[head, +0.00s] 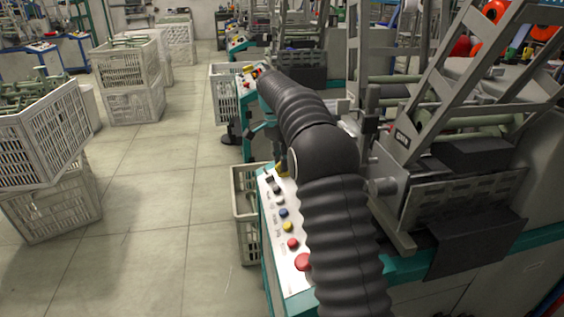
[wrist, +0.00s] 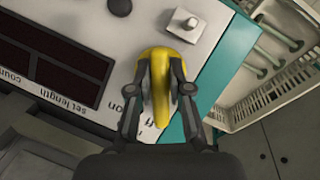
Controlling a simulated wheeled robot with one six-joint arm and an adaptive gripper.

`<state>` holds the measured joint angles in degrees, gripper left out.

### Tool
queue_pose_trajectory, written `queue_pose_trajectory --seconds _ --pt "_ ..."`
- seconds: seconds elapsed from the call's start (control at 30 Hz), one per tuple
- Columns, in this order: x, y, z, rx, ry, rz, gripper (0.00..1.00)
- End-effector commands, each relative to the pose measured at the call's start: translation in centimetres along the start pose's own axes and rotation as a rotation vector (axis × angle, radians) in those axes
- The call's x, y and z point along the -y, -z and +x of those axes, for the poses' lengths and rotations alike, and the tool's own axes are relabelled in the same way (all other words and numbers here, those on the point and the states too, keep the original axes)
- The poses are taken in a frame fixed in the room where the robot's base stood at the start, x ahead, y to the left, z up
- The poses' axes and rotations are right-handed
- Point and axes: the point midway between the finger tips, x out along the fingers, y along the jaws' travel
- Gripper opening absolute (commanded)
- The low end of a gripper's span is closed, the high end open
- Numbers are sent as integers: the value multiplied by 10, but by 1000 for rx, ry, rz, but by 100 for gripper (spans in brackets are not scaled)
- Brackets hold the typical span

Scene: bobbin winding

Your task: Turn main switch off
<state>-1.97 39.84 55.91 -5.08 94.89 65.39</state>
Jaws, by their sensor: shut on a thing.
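The main switch has a yellow handle (wrist: 159,56) on the white control panel (wrist: 100,22). In the wrist view the two dark fingers of my gripper (wrist: 161,90) stand on either side of this handle and are shut on it. Part of the word "on" shows beside the left finger; the lower part of the switch is hidden by the gripper. In the head view a small bit of the yellow handle (head: 283,171) shows at the far end of the panel (head: 283,236), mostly hidden by my arm.
Blue, yellow and red buttons (head: 292,243) line the panel near my arm. A black knob (wrist: 120,7) and a white toggle (wrist: 186,22) sit near the handle. Crates (head: 246,215) stand beside the machine; the aisle floor (head: 160,225) is clear.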

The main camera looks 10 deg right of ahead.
Motion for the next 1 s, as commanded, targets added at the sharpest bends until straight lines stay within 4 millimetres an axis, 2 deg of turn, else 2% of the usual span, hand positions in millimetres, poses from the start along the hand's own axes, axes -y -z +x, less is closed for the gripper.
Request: queue_pose_trajectory --seconds 0.57,0.6,0.7,1.0 --pt "0 0 1 0 -15 -33 0" --pt "0 0 1 0 -15 -33 24" --pt "0 0 1 0 -14 -33 44" --pt "0 0 -1 0 -13 -32 44"
